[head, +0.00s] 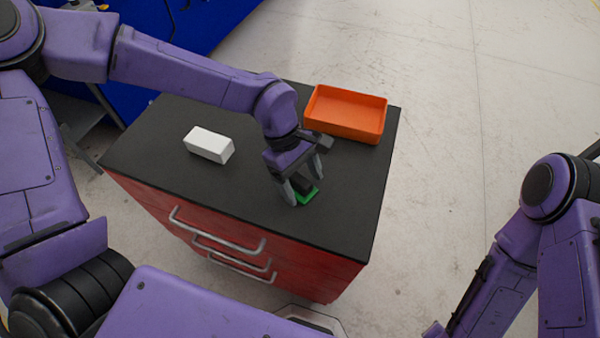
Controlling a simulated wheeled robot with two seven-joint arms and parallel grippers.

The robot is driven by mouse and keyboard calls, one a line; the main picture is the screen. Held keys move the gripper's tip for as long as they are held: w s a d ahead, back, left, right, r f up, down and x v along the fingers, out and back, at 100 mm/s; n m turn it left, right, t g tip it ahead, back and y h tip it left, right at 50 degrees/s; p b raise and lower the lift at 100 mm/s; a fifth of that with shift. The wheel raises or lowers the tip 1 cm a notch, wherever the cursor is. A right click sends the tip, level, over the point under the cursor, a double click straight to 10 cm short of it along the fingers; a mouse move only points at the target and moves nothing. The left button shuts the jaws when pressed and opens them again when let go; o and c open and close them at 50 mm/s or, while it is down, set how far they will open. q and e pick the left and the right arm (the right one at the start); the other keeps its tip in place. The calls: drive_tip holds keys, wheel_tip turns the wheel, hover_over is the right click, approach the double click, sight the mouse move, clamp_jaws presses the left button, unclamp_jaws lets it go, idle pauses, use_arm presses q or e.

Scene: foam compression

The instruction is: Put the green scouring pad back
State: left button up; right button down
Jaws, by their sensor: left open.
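The green scouring pad (308,197) lies on the black top of the red drawer cabinet (190,190), near its front right part. A dark block-like shape sits over the pad between the fingers; I cannot tell whether it is part of the pad or of my gripper. My left gripper (303,188) points down at the pad, with its fingers open on either side of it. The fingers hide part of the pad. My right gripper is not in view; only my right arm shows at the right edge.
An empty orange tray (345,128) stands at the back right of the cabinet top, behind my left gripper. A white block (208,145) lies at the left of the top. The front left of the top is clear. Drawer handles stick out in front.

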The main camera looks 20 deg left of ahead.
use_arm(q)
drive_tip(key=b+v, duration=0.1)
drive_tip(key=v, duration=1.1)
drive_tip(key=shift+b, duration=0.3)
drive_tip(key=shift+r, duration=0.1)
